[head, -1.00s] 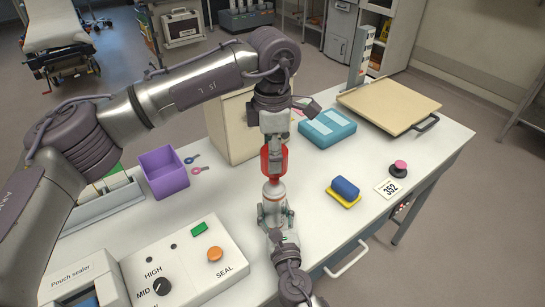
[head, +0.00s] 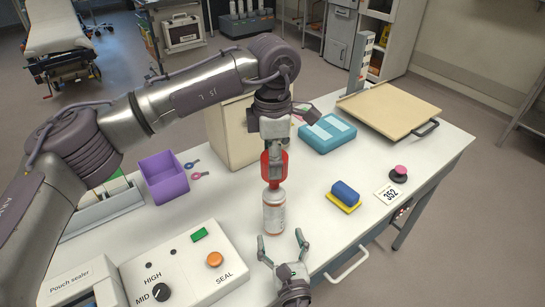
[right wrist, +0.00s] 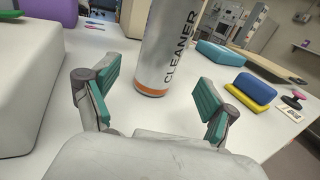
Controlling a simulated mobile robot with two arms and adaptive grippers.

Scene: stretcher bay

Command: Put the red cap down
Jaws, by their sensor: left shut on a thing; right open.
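The red cap (head: 265,170) is in my left gripper (head: 274,157), which is shut on it from above. The cap is directly over the top of a white and silver cleaner can (head: 274,214); I cannot tell whether they touch. The can stands upright on the white table (head: 350,240). My right gripper (head: 284,247) is open and empty on the near side of the can, apart from it. In the right wrist view, the can (right wrist: 165,50) stands beyond the two spread green-padded fingers, and the cap is out of frame.
A sealer panel (head: 190,265) with knob and buttons lies at the near left. A purple bin (head: 163,178) stands at left, a beige box (head: 229,130) behind the can. A blue and yellow sponge (head: 345,193) and a 352 card (head: 390,193) lie right. Bare table lies between can and sponge.

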